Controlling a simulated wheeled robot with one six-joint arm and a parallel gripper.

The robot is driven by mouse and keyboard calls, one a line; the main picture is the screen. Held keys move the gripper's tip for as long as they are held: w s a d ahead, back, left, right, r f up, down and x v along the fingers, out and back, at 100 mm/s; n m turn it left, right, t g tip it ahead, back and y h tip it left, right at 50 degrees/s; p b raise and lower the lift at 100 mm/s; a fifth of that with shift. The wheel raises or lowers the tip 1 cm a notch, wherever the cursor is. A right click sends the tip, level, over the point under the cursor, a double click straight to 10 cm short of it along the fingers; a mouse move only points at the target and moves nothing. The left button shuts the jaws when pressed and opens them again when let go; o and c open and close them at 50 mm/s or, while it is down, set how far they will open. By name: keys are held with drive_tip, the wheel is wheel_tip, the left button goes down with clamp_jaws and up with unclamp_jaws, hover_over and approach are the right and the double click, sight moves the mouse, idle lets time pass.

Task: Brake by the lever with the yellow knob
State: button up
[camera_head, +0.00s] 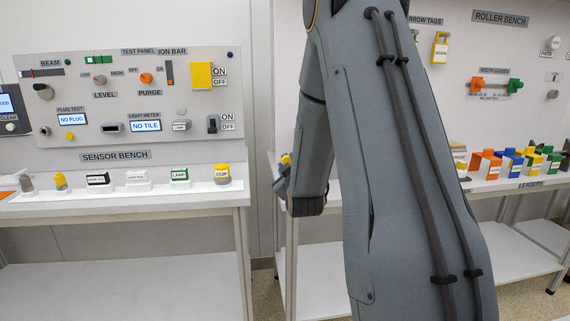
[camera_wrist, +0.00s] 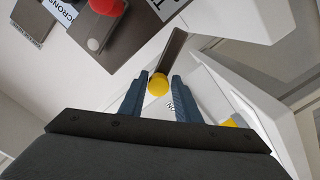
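The yellow knob (camera_wrist: 158,85) sits at the end of a dark lever (camera_wrist: 174,48), which slants up to the right in the wrist view. My gripper (camera_wrist: 160,76) has its two blue-grey fingers apart, one on each side of the knob. A narrow gap seems to show beside the knob, mostly on the right; I cannot tell whether either finger touches it. In the head view a small yellow spot, likely the knob (camera_head: 286,160), shows by my gripper (camera_head: 284,178), and my arm hides most of that station.
In the wrist view a red knob (camera_wrist: 106,6) on a dark panel is at the upper left, and white slanted panels stand close on the right. The sensor bench (camera_head: 115,155) is on the left in the head view. The roller bench board (camera_head: 500,50) is on the right.

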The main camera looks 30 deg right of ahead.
drive_tip(key=shift+o, duration=1.1)
drive_tip(key=shift+r, duration=0.1)
drive_tip(key=v, duration=0.7)
drive_tip(key=shift+s+b, duration=0.3)
drive_tip(key=shift+s, duration=0.05)
drive_tip(key=shift+a, duration=0.15)
